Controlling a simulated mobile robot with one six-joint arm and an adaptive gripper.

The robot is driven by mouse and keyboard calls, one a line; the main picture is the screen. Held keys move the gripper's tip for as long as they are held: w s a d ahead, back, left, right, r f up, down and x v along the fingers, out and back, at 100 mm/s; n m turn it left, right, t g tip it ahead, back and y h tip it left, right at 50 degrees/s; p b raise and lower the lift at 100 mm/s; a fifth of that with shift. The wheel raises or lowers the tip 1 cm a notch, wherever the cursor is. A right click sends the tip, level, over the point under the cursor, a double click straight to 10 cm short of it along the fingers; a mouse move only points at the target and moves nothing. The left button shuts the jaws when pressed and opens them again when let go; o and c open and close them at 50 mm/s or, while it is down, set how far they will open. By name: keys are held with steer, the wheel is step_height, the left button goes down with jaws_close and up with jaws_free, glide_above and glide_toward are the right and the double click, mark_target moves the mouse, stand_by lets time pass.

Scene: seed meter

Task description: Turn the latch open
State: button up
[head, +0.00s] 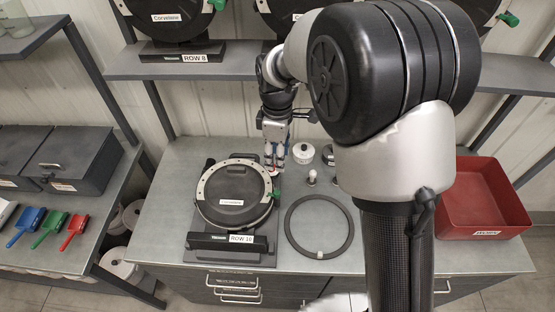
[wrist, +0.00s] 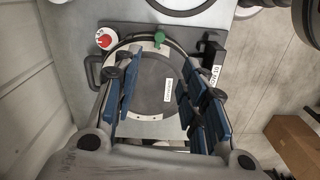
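The seed meter (head: 233,197) lies on the bench as a round black disc housing with a pale rim, in a stand with a "ROW 10" label. The green latch (head: 276,193) sticks out at the right side of its rim. In the wrist view, the green latch (wrist: 158,38) shows at the upper edge of the meter (wrist: 152,80). My gripper (head: 277,165) is above the meter's far right edge, just behind the latch. In the wrist view my gripper (wrist: 160,95) has its blue-padded fingers wide apart with nothing gripped. The latch appears apart from the fingers.
A dark ring (head: 319,253) lies right of the meter. A small light-topped knob (head: 312,177) and a white round container (head: 303,153) stand behind it. A red bin (head: 485,205) is at the right. Other meters sit on the shelf (head: 230,66) behind. A red-topped piece (wrist: 104,39) shows near the latch.

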mark_target(277, 192)
step_height(277, 192, down, 18)
steer(key=shift+r+b, duration=0.25)
steer(key=shift+b, duration=0.3)
steer(key=shift+c, duration=0.4)
jaws_close()
